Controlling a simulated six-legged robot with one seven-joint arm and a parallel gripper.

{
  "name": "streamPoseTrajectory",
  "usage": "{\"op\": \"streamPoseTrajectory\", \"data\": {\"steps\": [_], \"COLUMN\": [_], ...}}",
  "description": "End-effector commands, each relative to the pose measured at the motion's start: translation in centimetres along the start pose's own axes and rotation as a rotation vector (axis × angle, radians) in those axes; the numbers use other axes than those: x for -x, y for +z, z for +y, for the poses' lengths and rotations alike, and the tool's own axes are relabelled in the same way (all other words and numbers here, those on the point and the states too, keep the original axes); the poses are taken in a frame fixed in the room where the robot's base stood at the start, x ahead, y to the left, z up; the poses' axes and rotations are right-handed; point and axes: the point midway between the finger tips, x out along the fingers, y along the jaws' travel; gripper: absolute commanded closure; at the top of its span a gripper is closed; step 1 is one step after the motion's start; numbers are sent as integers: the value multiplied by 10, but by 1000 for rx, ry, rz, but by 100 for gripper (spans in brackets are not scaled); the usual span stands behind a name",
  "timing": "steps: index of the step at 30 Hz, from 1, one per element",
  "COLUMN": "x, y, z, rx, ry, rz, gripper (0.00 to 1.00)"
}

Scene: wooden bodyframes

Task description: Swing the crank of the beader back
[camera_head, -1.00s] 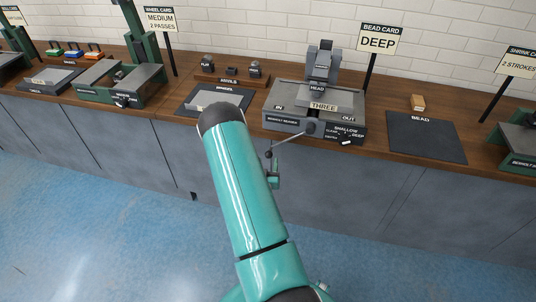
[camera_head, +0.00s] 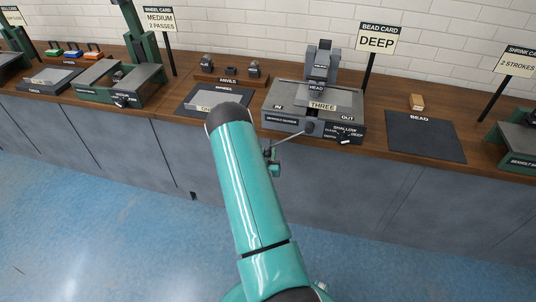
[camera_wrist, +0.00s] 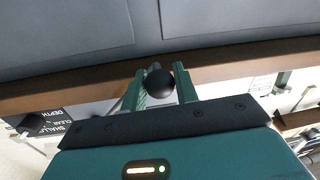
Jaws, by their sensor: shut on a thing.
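The beader (camera_head: 285,122) is the grey machine on the bench, with a raised head (camera_head: 318,72) and a plate marked THREE (camera_head: 322,106). Its crank (camera_head: 290,136) is a thin rod that runs from a hub on the front face down and left toward my arm. In the wrist view the crank's round black knob (camera_wrist: 159,83) sits between the two green fingers of my gripper (camera_wrist: 161,88), which is shut on it. In the head view my gripper (camera_head: 271,159) is small and partly hidden by my teal arm, in front of the bench edge.
A depth dial (camera_head: 344,138) is on the beader's front, right of the crank hub. The BEAD CARD (camera_head: 378,39) reads DEEP. Floor in front is clear.

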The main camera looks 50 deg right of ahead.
Motion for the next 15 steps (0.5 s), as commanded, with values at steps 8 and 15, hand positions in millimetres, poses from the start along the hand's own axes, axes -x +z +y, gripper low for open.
{"op": "streamPoseTrajectory", "data": {"steps": [8,15], "x": [0,2], "y": [3,12], "z": [2,8], "rx": [17,76], "ry": [1,-1], "rz": [-2,-9], "gripper": [100,100]}}
